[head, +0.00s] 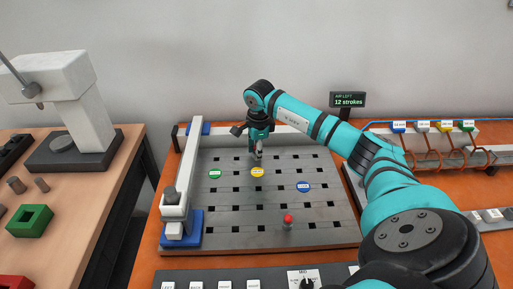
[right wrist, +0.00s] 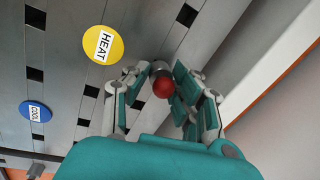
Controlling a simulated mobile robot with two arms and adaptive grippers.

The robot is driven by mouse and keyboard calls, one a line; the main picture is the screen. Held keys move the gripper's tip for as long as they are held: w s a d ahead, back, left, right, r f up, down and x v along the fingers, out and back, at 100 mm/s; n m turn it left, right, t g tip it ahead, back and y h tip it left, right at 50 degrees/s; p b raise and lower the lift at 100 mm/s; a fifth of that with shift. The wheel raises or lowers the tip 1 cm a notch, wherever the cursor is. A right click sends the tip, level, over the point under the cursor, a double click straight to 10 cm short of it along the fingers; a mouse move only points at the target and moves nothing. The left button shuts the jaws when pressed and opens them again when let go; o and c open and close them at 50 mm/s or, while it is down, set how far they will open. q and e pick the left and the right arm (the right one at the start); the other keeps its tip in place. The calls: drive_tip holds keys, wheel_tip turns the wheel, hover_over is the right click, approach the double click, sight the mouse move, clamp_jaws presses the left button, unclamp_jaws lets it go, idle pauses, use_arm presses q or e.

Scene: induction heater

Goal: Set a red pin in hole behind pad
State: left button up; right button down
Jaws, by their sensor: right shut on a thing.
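My right gripper (head: 257,150) is over the far part of the grey perforated plate (head: 215,247), just behind the yellow HEAT pad (head: 257,173). In the right wrist view the fingers (right wrist: 163,98) are shut on a red-headed pin (right wrist: 163,85) with a grey body. The held pin's lower end is hidden, so I cannot tell whether it is in a hole. The HEAT pad also shows in the right wrist view (right wrist: 95,58). Another red-headed pin (head: 288,219) stands upright at the plate's near side. My left gripper is not in view.
A green pad (head: 215,174) and a blue pad (head: 303,187) lie on the plate among rows of square holes. A white rail (head: 184,160) runs along its left side. A display (head: 348,101) reads "12 strokes". Hoses with tags (head: 422,127) are at right.

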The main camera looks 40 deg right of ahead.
drive_tip(key=shift+f, duration=0.2)
drive_tip(key=c, duration=1)
unclamp_jaws()
wheel_tip(320, 180, up, 12)
drive_tip(key=s, duration=0.1)
drive_tip(key=shift+s+a, duration=0.3)
drive_tip(key=shift+a, duration=0.1)
